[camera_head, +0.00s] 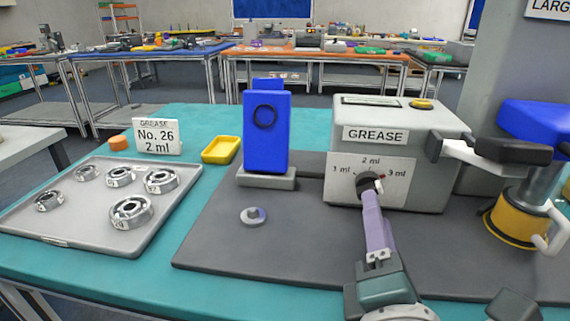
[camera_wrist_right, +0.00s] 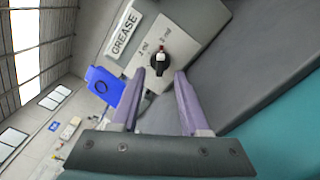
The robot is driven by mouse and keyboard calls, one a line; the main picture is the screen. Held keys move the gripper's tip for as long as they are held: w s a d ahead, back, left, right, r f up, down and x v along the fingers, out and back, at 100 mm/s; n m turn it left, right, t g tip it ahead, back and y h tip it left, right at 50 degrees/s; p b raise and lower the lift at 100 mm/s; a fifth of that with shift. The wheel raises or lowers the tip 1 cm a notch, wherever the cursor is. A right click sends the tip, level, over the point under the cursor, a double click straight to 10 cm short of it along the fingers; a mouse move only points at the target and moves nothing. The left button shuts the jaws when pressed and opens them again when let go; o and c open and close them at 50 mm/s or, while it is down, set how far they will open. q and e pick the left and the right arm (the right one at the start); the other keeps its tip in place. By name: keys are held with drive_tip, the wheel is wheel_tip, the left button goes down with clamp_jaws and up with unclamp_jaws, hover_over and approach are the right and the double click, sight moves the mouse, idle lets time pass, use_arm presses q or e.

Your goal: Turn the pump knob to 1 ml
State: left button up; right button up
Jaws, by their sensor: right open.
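The grease pump (camera_head: 395,150) is a grey box labelled GREASE. Its dial plate (camera_head: 345,188) carries marks for 1 ml at left, 2 ml on top and 3 ml at right. The black knob (camera_head: 368,182) is partly hidden by my right gripper in the head view. In the right wrist view the knob (camera_wrist_right: 160,62) is clear, and its light, red-tipped pointer seems to face the 3 ml side. My right gripper (camera_wrist_right: 167,76) is open, its purple fingers pointing at the knob; I cannot tell whether they touch it. My left gripper is not in view.
A blue block-shaped device (camera_head: 266,140) stands left of the pump, with a small round part (camera_head: 253,216) on the dark mat (camera_head: 300,245). A tray (camera_head: 85,230) of bearings, a sign (camera_head: 157,136) and a yellow bin (camera_head: 221,150) lie left.

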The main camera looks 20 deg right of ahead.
drive_tip(key=x, duration=0.4)
drive_tip(key=shift+w+d, duration=0.1)
clamp_jaws()
idle(0.5)
